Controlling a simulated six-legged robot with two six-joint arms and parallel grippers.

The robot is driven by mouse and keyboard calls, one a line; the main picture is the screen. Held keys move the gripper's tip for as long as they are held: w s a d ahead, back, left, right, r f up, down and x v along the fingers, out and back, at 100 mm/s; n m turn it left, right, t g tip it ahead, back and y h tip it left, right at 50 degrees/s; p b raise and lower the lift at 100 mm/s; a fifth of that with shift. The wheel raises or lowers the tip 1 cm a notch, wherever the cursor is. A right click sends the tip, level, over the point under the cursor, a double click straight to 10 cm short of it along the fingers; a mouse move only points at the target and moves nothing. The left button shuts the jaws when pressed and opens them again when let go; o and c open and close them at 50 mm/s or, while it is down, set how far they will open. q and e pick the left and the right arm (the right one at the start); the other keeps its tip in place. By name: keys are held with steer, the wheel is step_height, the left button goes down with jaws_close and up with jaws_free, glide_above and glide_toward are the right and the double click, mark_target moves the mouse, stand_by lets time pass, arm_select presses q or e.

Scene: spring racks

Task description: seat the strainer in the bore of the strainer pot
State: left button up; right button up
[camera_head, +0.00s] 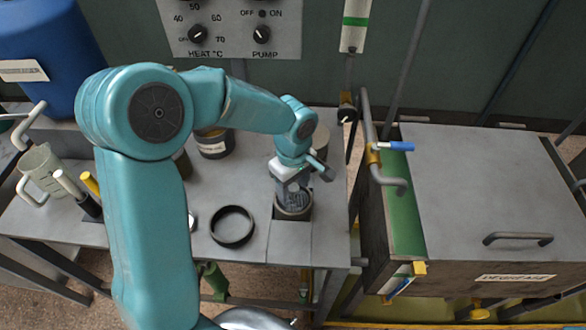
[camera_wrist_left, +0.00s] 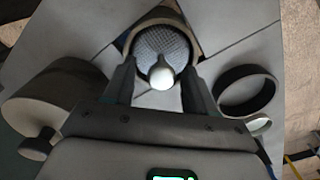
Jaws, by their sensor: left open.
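The strainer pot (camera_head: 293,212) stands at the right end of the grey bench, partly hidden under my left gripper. In the left wrist view its tan rim (camera_wrist_left: 163,24) surrounds the grey mesh strainer (camera_wrist_left: 161,43), which has a pale round knob on top. The strainer lies within the rim; how deep it sits I cannot tell. My left gripper (camera_head: 294,185) is directly above the pot. In the left wrist view its fingers (camera_wrist_left: 160,82) are open, one on each side of the knob with gaps visible. My right gripper is not in view.
A black ring (camera_head: 232,226) lies on the bench left of the pot. A dark labelled jar (camera_head: 213,144) and a beaker (camera_head: 42,168) stand farther left. A grey-lidded degrease tank (camera_head: 480,190) with pipes is at the right. Bare bench lies in front of the pot.

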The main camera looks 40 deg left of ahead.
arm_select(q)
step_height(320, 180, up, 10)
stand_by(0.3)
steer(key=shift+s+d, duration=0.1)
steer(key=shift+s, duration=0.05)
stand_by(0.3)
